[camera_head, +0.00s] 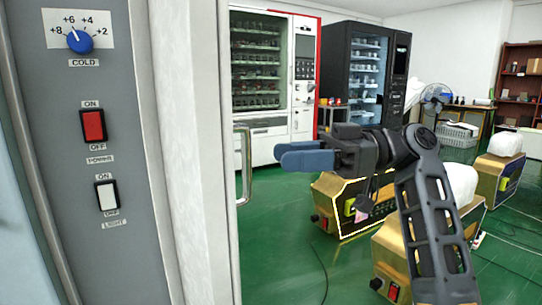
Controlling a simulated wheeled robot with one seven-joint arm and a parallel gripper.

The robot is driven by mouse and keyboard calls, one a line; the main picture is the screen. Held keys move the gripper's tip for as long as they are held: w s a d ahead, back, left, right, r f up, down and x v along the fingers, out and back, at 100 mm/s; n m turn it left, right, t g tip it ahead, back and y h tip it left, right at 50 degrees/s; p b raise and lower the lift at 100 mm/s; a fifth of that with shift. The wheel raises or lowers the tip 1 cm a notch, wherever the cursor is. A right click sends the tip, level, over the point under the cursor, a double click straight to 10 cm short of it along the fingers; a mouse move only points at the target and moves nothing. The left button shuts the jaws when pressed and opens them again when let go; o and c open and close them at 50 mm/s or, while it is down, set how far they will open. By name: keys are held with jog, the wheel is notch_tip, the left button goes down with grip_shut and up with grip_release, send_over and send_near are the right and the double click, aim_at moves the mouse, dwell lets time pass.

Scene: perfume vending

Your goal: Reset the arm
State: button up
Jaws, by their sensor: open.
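My gripper (306,158) is in the middle of the view, at the end of my black arm (432,215), which rises from the lower right and bends to the left. Its blue-grey fingers point left toward a silver handle. I see nothing between the fingers. The wrist is level and the elbow is bent high. The gripper appears apart from the panel at the left.
A grey panel with a blue cold dial (80,40), a red power switch (93,125) and a white light switch (106,195) fills the left. A metal handle (245,165) stands beside it. Gold boxes (345,190) sit on green floor. Vending machines (262,80) stand behind.

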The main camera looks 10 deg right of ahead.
jog(key=shift+d, duration=0.5)
